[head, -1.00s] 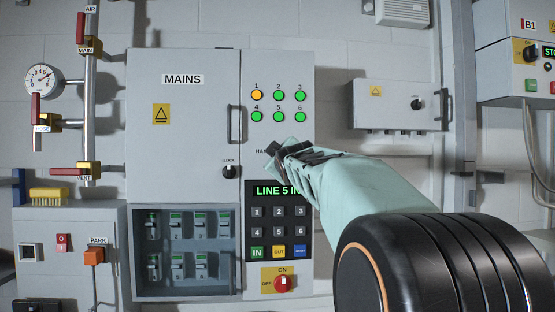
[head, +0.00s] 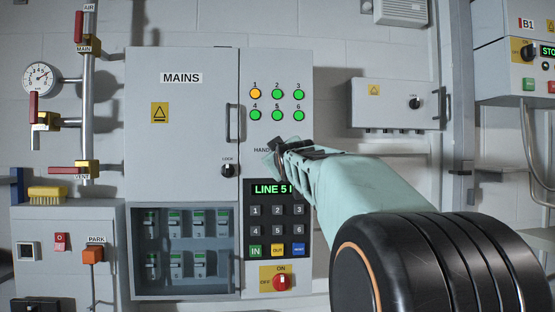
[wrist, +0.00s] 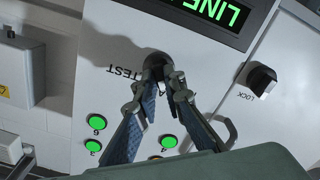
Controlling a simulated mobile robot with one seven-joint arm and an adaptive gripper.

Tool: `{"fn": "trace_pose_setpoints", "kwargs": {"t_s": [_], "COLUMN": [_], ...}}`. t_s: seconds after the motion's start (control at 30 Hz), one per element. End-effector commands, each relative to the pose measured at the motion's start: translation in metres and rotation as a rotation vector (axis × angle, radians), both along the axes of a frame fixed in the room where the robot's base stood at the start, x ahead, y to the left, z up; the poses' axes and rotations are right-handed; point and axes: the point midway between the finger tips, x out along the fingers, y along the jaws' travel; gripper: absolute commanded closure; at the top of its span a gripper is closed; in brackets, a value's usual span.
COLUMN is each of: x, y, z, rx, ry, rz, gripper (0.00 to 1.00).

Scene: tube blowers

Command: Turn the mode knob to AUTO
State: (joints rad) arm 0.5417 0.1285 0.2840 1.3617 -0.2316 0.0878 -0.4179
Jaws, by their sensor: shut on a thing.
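The black mode knob (wrist: 157,66) is on the grey panel, with the word TEST beside it in the wrist view. My gripper (wrist: 164,84) is shut on the knob, one finger on each side of it. In the head view my gripper (head: 274,156) is at the panel, beside the word HAND, and hides the knob. The AUTO label and the knob's pointer are hidden, so I cannot tell its setting.
The lit LINE 5 display (head: 270,189) and a keypad (head: 277,230) are just below my gripper. Several indicator lamps (head: 277,115) are above. A black LOCK knob (head: 228,170) and door handle (head: 233,122) are close by on the left.

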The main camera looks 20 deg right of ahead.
Motion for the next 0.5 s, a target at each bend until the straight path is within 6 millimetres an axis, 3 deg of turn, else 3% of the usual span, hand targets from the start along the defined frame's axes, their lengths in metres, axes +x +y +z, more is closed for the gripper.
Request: {"fn": "trace_pose_setpoints", "kwargs": {"t_s": [0.5], "x": [-0.0005], "y": [-0.0011], "z": [0.0010], "rx": [0.414], "ry": [-0.122], "rz": [0.002], "gripper": [1.00]}}
